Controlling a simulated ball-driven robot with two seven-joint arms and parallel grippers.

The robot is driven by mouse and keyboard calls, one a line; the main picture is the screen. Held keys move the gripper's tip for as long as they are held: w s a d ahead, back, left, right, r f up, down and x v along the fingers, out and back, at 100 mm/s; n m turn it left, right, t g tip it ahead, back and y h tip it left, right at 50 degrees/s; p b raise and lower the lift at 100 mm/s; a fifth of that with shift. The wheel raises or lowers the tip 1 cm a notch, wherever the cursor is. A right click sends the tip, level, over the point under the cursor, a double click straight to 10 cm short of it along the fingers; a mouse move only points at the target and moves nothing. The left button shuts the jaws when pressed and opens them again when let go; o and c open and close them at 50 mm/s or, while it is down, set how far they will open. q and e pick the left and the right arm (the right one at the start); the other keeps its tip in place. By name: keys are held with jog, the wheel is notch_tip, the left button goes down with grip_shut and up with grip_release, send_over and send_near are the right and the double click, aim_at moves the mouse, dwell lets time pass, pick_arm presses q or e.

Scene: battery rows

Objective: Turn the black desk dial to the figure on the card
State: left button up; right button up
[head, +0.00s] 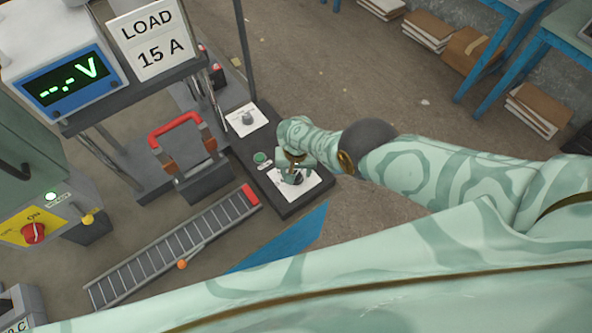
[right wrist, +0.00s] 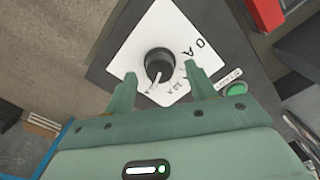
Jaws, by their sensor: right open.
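The card (head: 153,42) at the top left of the head view reads "LOAD 15 A". The black desk dial (right wrist: 159,62) is a round knob on a white scale plate (right wrist: 150,32). "0 A" is readable on the plate; the other figures are small and partly hidden. The dial's white pointer line points toward the bottom of the wrist view, toward my palm. My right gripper (right wrist: 160,74) is open, its fingertips at the near side of the dial, one to each side. In the head view my right gripper (head: 294,170) covers part of the dial. My left gripper is out of view.
A green button (right wrist: 236,89) sits beside the plate. A second small knob (head: 246,117) is farther back on the desk panel.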

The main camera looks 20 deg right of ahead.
pick_arm(q)
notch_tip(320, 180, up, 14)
jog(key=p, duration=1.3)
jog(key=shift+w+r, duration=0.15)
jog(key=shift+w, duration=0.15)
pick_arm(e)
notch_tip(320, 180, up, 15)
